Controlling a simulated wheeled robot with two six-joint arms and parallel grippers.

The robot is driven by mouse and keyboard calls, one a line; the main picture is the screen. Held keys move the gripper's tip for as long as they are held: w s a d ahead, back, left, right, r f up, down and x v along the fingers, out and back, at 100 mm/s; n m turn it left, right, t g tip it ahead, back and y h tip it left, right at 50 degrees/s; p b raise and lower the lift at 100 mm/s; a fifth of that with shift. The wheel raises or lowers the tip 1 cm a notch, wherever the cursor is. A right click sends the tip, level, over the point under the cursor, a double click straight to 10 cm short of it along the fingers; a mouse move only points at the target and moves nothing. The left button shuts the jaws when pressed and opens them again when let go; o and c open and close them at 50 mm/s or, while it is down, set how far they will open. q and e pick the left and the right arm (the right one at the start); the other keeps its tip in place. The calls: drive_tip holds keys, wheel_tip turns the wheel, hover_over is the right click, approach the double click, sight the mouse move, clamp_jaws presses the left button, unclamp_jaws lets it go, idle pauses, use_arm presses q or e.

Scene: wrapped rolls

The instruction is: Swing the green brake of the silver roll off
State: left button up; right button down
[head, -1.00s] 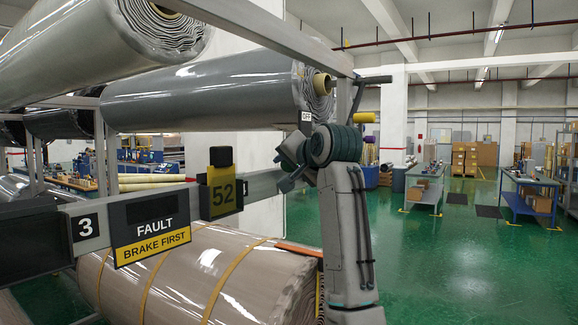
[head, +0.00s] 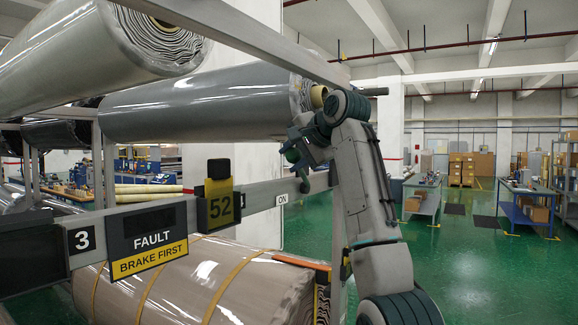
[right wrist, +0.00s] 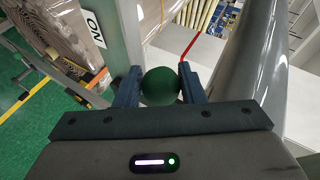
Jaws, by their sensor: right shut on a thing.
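The silver roll (head: 200,105) lies on the rack in the head view, its core end facing right beside my right arm. The brake's green knob (right wrist: 160,86) sits between the two fingers of my right gripper (right wrist: 160,88) in the right wrist view, and the gripper is shut on it. In the head view my right gripper (head: 297,153) is just below the roll's core end, over the rack's side beam. A white ON label (head: 282,199) shows below it on the beam. The brake's lever is mostly hidden by the gripper. My left gripper is not in view.
A wrapped brown roll (head: 200,280) lies below, another roll (head: 110,45) above. Open green floor (head: 480,275) lies to the right.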

drive_tip(key=shift+w+d+r, duration=0.2)
drive_tip(key=shift+d+r, duration=0.1)
drive_tip(key=shift+r, duration=0.25)
drive_tip(key=shift+w+d+r, duration=0.15)
drive_tip(key=shift+w+r, duration=0.15)
drive_tip(key=shift+r, duration=0.1)
